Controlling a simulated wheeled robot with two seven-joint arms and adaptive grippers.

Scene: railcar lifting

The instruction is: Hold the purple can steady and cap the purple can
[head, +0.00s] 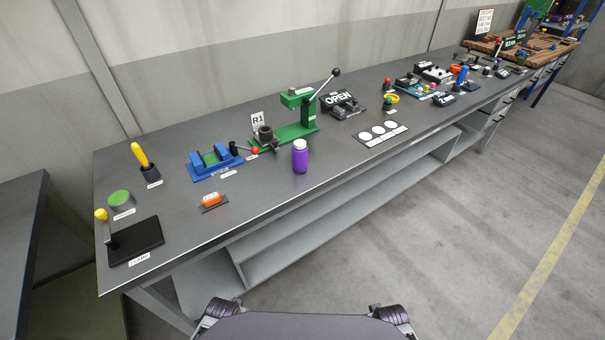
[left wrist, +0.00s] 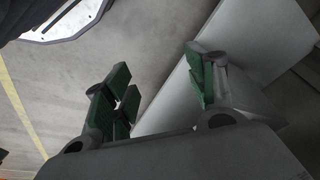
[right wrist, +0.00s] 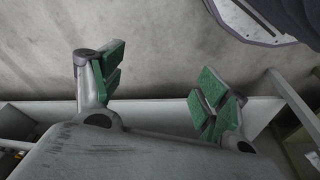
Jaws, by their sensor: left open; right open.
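The purple can (head: 300,158) stands upright on the grey workbench (head: 255,205), near its front edge and in front of the green lever press. Its top is white; I cannot tell whether that is a cap. No separate cap can be made out. My left gripper (left wrist: 160,86) shows in the left wrist view, open and empty, with green pads apart. My right gripper (right wrist: 158,84) shows in the right wrist view, also open and empty. Both are over the floor beside grey bench surfaces, away from the can. Neither gripper can be made out in the head view.
A green lever press (head: 298,110) stands behind the can. A blue fixture (head: 214,163), an orange piece (head: 211,200) and a black pad (head: 136,241) lie to the left. A white plate with circles (head: 380,132) lies to the right. The bench around the can's front is clear.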

